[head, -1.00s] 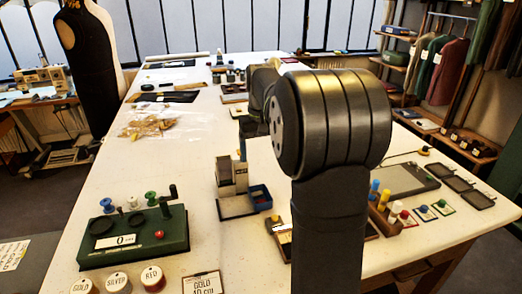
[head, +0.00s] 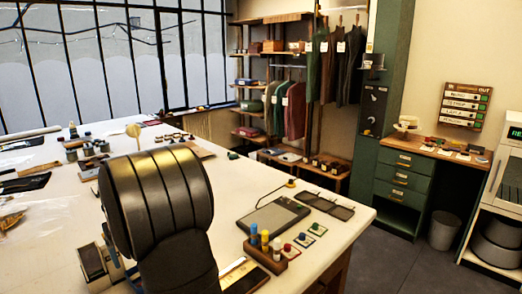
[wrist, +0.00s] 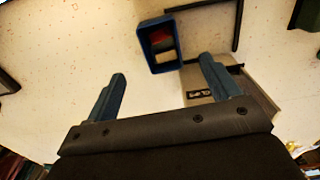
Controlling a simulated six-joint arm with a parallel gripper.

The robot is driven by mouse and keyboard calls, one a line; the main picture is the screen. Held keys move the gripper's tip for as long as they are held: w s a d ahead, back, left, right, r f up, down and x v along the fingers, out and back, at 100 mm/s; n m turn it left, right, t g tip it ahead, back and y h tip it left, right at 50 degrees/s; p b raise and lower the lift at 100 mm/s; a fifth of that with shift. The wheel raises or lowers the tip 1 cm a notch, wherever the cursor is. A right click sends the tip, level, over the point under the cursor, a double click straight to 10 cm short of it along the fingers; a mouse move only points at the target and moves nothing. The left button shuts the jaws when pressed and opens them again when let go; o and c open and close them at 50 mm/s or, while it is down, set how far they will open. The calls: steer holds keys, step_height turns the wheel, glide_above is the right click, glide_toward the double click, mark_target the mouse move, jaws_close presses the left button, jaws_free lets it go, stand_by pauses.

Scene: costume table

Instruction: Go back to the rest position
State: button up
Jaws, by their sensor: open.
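My gripper (wrist: 163,68) shows in the wrist view with its two blue fingers wide apart and nothing between them. It is above the pale speckled table (wrist: 65,55), pointing down at it. A small blue bin (wrist: 147,52) with red, green and tan contents lies beyond the fingertips. A grey metal stand (wrist: 245,90) with a dark label is partly behind the right finger. In the head view my arm's large dark joint fills the left foreground and hides part of the table (head: 215,185); the gripper itself cannot be seen there.
In the head view, a wooden block with coloured pegs (head: 265,257) and a dark tray (head: 275,215) are right of my arm. Bottles and tools (head: 85,150) stand at the back left. A green cabinet (head: 400,180) is beyond the table's right edge.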

step_height(320, 180, down, 10)
steer(key=shift+r, duration=0.25)
steer(key=o, duration=0.4)
steer(key=d+r+m, duration=0.1)
steer(key=r+m, duration=0.1)
steer(key=r, duration=0.1)
steer(key=s+d+r+m, duration=0.1)
steer(key=r+m, duration=0.2)
steer(key=d+r+m, duration=0.1)
steer(key=r+m, duration=0.2)
steer(key=shift+s+r, duration=0.2)
steer(key=shift+s, duration=0.2)
steer(key=s+d+r+m, duration=0.4)
steer(key=d+r+m, duration=0.1)
steer(key=r+m, duration=0.55)
step_height(320, 180, down, 10)
steer(key=shift+a+f, duration=0.1)
steer(key=shift+f, duration=0.1)
step_height(320, 180, up, 10)
steer(key=shift+r, duration=0.1)
